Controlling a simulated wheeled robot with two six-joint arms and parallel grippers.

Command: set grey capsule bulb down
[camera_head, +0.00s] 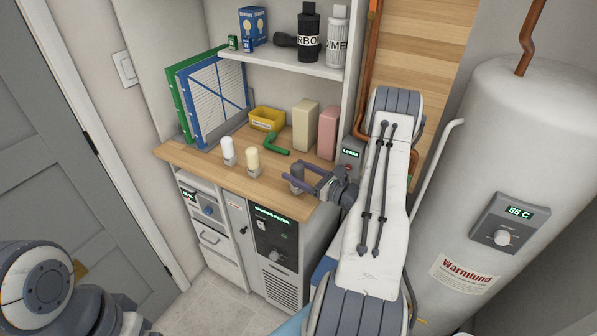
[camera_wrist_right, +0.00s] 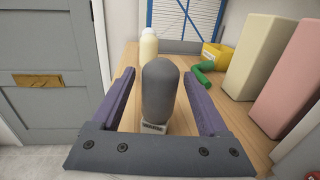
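The grey capsule bulb (camera_wrist_right: 160,92) stands upright on a small pale base at the right front of the wooden worktop. In the head view the bulb (camera_head: 297,171) shows partly behind my right gripper (camera_head: 302,179). In the wrist view the purple fingers of this gripper (camera_wrist_right: 159,76) are spread on both sides of the bulb, with a gap at each side. The gripper is open around the bulb and not clamped on it. A white bulb (camera_head: 227,147) and a cream bulb (camera_head: 252,158) stand on similar bases to the left. My left gripper is out of view.
Behind are a green pipe elbow (camera_head: 276,144), a yellow bin (camera_head: 267,119), a beige block (camera_head: 304,125) and a pink block (camera_head: 328,133). Framed filters (camera_head: 212,97) lean at the back left. A shelf (camera_head: 290,64) hangs above. A white boiler (camera_head: 530,140) stands right.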

